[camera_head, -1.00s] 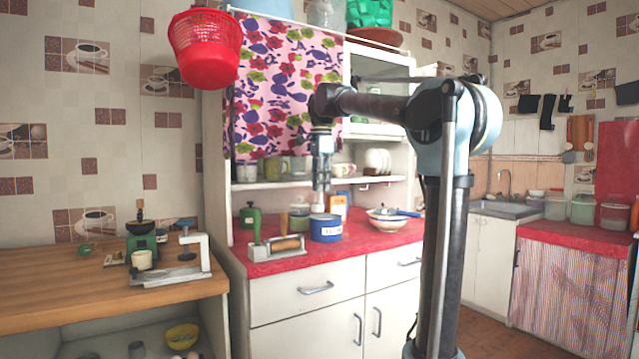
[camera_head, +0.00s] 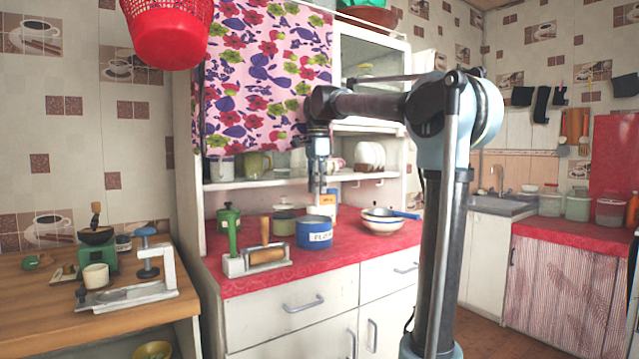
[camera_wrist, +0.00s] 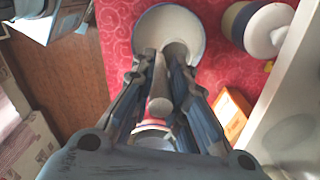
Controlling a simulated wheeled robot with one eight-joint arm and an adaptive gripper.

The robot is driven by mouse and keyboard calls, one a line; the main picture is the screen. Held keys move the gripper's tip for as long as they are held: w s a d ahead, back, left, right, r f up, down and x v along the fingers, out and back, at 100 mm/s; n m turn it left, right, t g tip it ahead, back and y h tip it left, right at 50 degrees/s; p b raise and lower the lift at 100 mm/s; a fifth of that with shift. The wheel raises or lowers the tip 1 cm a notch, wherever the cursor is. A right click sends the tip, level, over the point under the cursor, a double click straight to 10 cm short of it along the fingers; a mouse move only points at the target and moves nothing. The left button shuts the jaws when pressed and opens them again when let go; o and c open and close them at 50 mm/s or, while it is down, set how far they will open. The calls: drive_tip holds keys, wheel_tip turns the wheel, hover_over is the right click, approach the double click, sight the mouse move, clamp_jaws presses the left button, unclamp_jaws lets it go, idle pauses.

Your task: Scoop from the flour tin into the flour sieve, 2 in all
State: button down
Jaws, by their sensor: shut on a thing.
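The blue flour tin (camera_head: 315,234), marked with a label, stands upright on the red counter. My gripper (camera_head: 318,188) is a little above its far rim. In the wrist view the tin (camera_wrist: 142,22) is open, with a blue rim and a pale inside. My gripper (camera_wrist: 160,85) is shut on a grey handle (camera_wrist: 160,104), apparently the scoop's. The scoop's far end and any load are not clear. The flour sieve (camera_head: 392,213), apparently the blue-handled piece, rests on a pale bowl (camera_head: 383,227) right of the tin. Part of the bowl shows beneath my gripper in the wrist view.
An orange box (camera_head: 316,212) and a lidded canister (camera_head: 284,226) stand behind the tin. The cabinet shelf (camera_head: 260,181) hangs close behind. The counter's front right is clear.

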sight(316, 209)
drive_tip(key=shift+s+a+f, duration=0.1)
drive_tip(key=shift+a+f, duration=0.05)
drive_tip(key=shift+f, duration=3.6)
drive_tip(key=shift+r, duration=0.1)
drive_tip(key=shift+r, duration=4.2)
